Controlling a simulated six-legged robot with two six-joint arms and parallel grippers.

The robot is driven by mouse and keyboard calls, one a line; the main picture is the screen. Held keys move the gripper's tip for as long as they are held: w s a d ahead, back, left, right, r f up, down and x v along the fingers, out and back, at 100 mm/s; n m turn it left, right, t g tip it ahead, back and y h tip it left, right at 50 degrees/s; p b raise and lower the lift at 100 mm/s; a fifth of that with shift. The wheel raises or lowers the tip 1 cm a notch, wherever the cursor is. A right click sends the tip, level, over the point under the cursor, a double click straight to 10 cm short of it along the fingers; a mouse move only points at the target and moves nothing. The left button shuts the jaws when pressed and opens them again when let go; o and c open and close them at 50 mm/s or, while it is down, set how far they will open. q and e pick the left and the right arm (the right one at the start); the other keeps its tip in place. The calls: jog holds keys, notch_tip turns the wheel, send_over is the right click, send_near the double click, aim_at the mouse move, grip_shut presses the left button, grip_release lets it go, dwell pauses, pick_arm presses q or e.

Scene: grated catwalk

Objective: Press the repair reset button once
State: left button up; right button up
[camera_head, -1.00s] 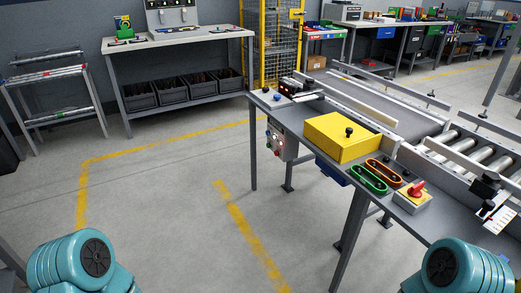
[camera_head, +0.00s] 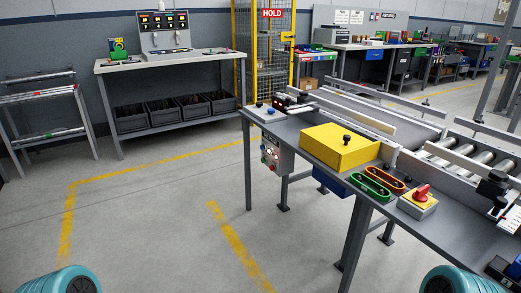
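No label reading repair reset can be made out. Several controls show in the head view. A small box with a blue button (camera_head: 260,107) sits on that bench's left corner. An upright panel (camera_head: 165,31) with lit displays and a row of small controls stands on the back-left workbench. Neither gripper is in view; only teal parts of my arms show at the bottom corners.
The conveyor bench (camera_head: 390,214) fills the right, with a yellow cover (camera_head: 340,147) and green and orange handles (camera_head: 376,183) on it. A yellow cage (camera_head: 266,60) bears a HOLD sign. A rack (camera_head: 45,110) stands left. The floor in the middle is clear, with yellow lines.

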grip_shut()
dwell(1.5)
